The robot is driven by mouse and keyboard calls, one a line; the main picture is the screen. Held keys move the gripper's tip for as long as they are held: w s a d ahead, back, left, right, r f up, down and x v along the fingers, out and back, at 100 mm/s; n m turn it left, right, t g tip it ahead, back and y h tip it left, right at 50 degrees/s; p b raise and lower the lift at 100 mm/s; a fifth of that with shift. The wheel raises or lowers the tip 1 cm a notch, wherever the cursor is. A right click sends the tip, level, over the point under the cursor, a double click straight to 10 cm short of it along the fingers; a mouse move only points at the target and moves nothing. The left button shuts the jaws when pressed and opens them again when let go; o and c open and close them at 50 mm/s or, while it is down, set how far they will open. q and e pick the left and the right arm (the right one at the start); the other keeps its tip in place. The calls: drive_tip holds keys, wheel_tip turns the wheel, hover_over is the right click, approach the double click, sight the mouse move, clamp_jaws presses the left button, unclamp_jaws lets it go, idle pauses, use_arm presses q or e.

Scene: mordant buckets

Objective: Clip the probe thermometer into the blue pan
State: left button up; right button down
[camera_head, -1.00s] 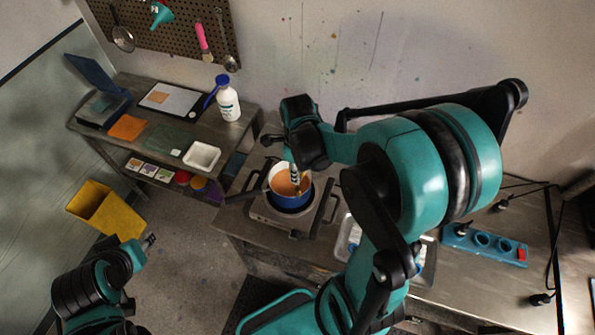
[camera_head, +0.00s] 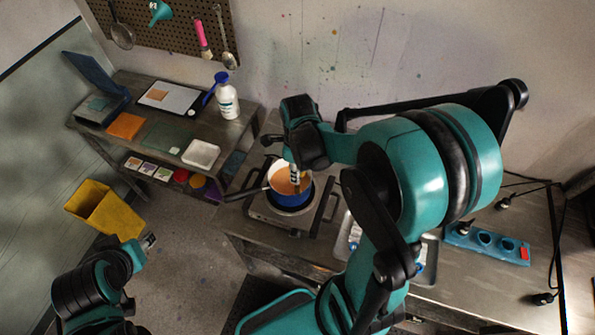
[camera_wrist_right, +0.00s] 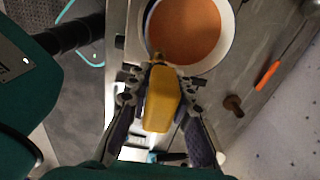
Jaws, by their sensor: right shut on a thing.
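The blue pan (camera_head: 291,198) sits on the hotplate with orange liquid inside its white interior. In the right wrist view the pan's white rim (camera_wrist_right: 228,45) shows at the top. My right gripper (camera_head: 296,180) is over the pan. It is shut on the yellow body of the probe thermometer (camera_wrist_right: 160,98), whose top end is close to the pan's near rim. I cannot tell whether the thermometer touches the rim, and its probe is not clearly visible. My left gripper (camera_head: 148,242) is low at the left, away from the pan, and too small to read.
The hotplate (camera_head: 262,212) stands on the metal bench. A power strip (camera_head: 486,242) is at right. A white bottle (camera_head: 227,102) and white tray (camera_head: 202,154) stand on the left table. A yellow bin (camera_head: 104,210) is on the floor. An orange-handled tool (camera_wrist_right: 268,75) lies beside the pan.

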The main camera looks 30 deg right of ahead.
drive_tip(key=shift+f, duration=0.25)
idle(0.3)
drive_tip(key=shift+f+b, duration=0.4)
drive_tip(key=shift+b, duration=0.2)
drive_tip(key=shift+f+b, duration=0.6)
drive_tip(key=shift+f, duration=0.1)
idle(0.5)
drive_tip(key=shift+f+b, duration=0.5)
drive_tip(key=shift+b, duration=0.1)
drive_tip(key=shift+f, duration=0.15)
drive_tip(key=shift+f+b, duration=0.5)
drive_tip(key=shift+b, duration=0.1)
